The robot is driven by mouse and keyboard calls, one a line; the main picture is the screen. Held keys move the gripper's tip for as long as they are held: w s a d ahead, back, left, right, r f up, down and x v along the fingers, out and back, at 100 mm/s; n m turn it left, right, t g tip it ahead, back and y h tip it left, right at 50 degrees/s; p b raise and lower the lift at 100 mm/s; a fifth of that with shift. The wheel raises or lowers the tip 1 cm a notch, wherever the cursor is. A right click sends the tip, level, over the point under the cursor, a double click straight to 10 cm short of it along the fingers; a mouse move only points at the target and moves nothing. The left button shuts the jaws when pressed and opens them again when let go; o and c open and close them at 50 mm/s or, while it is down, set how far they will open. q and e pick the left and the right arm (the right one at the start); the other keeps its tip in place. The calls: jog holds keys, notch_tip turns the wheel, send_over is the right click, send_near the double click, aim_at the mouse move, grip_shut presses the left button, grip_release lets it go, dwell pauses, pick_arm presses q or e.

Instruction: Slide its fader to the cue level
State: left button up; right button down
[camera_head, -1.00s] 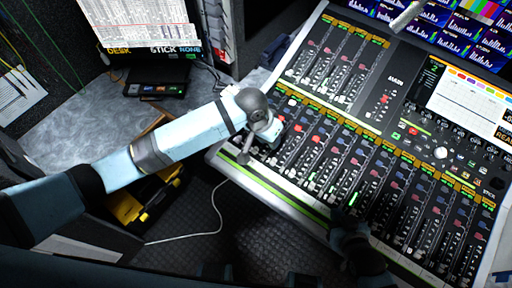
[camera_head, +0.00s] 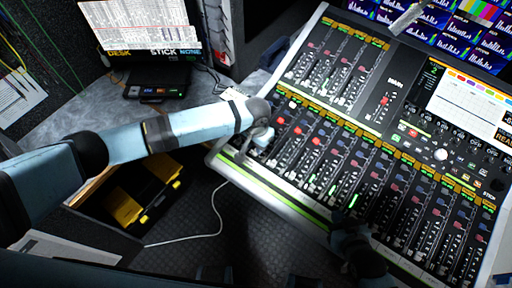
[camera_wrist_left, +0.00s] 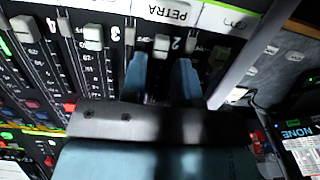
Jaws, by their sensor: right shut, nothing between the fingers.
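The mixing console (camera_head: 232,163) fills the right half of the head view, with rows of channel faders. In the left wrist view my left gripper (camera_wrist_left: 161,66) has its two blue fingers apart at the near edge of the fader bank. A pale fader cap (camera_wrist_left: 162,44) shows between and just beyond the fingertips, by the number 2 and the PETRA label (camera_wrist_left: 178,14). I cannot tell whether the fingers touch it. In the head view the left gripper (camera_head: 264,140) is over the console's left end. My right gripper (camera_head: 345,218) is shut and empty, dark at the console's front edge.
More fader caps (camera_wrist_left: 93,37) stand in the neighbouring channels. A desk screen (camera_head: 145,25) with a STICK strip and a black box (camera_head: 157,90) are at the left. Meter screens (camera_head: 480,35) line the back right.

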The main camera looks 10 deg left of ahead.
pick_arm(q)
jog(key=shift+f, duration=1.55)
jog(key=shift+c, duration=0.2)
pick_arm(e)
jog(key=shift+a+r, duration=0.1)
